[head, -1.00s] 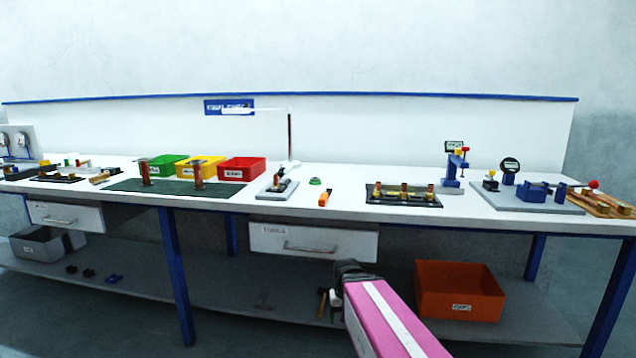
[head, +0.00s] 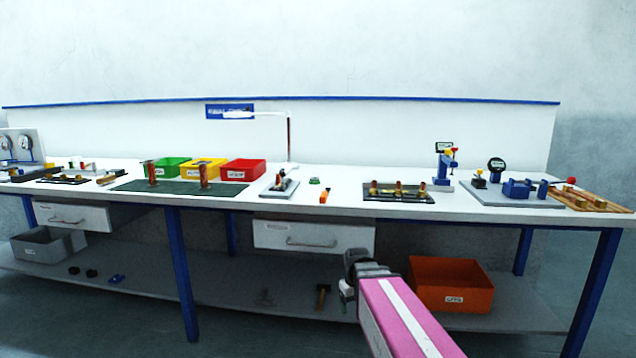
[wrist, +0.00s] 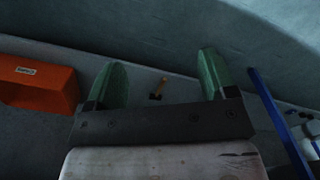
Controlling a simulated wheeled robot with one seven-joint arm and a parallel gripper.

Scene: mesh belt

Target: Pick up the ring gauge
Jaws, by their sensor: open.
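A small green ring-like piece (head: 314,181) lies on the white bench top, right of the grey plate with a fixture and above the orange piece. It may be the ring gauge, but it is too small to be sure. My gripper (head: 352,282) is in front of the bench, lower than the bench top and well apart from the green piece. In the wrist view my gripper (wrist: 163,75) has its two green fingers spread with nothing held between them. The green piece does not show in the wrist view.
An orange bin (head: 450,284) stands on the lower shelf right of my gripper, and a hammer-like tool (head: 322,296) lies left of it. A drawer (head: 313,236) sits under the bench top. A small orange piece (head: 324,197) and a black fixture tray (head: 398,193) flank the green piece.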

